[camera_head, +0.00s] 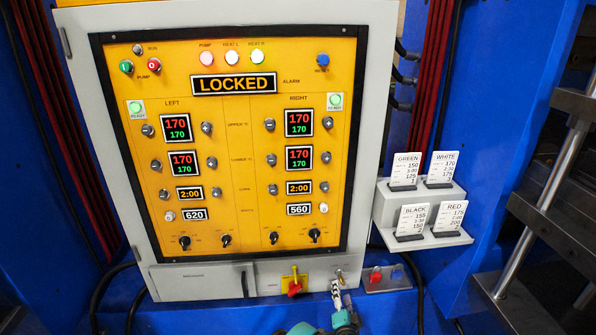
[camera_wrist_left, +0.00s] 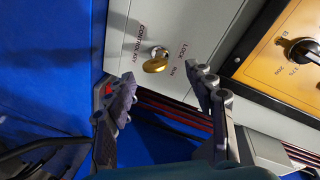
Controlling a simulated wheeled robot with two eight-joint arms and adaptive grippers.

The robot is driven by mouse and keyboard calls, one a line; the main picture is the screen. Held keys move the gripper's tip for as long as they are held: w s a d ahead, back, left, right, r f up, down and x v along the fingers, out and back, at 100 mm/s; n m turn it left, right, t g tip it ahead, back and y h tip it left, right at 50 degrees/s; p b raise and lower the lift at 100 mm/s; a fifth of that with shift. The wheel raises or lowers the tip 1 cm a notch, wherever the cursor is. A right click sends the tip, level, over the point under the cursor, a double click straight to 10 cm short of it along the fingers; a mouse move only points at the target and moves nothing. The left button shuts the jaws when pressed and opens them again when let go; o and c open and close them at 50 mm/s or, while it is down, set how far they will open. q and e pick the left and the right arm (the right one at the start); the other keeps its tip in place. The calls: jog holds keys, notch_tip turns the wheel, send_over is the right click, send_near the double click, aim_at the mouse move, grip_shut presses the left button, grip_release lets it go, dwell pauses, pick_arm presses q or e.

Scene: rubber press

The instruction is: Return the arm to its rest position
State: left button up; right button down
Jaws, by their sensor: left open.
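My left gripper (camera_head: 337,289) is at the bottom of the head view, just below the lower right part of the control panel. In the left wrist view, my left gripper (camera_wrist_left: 165,82) is open, its two fingers apart with nothing between the tips. A brass key (camera_wrist_left: 156,62) sits in the lock marked CONTROL KEY, just beyond the fingertips and seen through the gap. It appears apart from both fingers. The key switch (camera_head: 339,272) also shows small in the head view above the gripper. My right gripper is not in view.
The yellow control panel (camera_head: 230,135) shows LOCKED. A red rotary switch (camera_head: 294,284) is left of the gripper. A card holder (camera_head: 420,212) with several recipe cards stands further right.

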pick_arm(q)
jog(key=w+a+r+n+g+y, duration=0.2)
jog(key=w+a+r+n+y, duration=0.15)
jog(key=a+r, duration=0.8)
jog(key=s+a+r+n+g, duration=0.2)
jog(key=s+a+r, duration=0.2)
jog(key=a, duration=0.3)
jog(key=s+a+r+n+g, duration=0.1)
jog(key=s+a+r+n, duration=0.15)
jog(key=a, duration=0.55)
jog(key=s+a+r+n+g, duration=0.1)
jog(key=s+a+r, duration=0.1)
jog(key=s+a, duration=0.35)
jog(key=s+a+r+n+g, duration=0.1)
jog(key=s+a+g, duration=0.15)
jog(key=s, duration=0.65)
jog(key=s+a+f+n+h, duration=0.1)
jog(key=s+a+f+n, duration=0.1)
jog(key=s, duration=1.1)
jog(key=shift+a+f+n+g+h, duration=0.25)
jog(key=shift+n+g+h, duration=0.1)
jog(key=shift+n+g, duration=0.1)
jog(key=shift+c, duration=0.3)
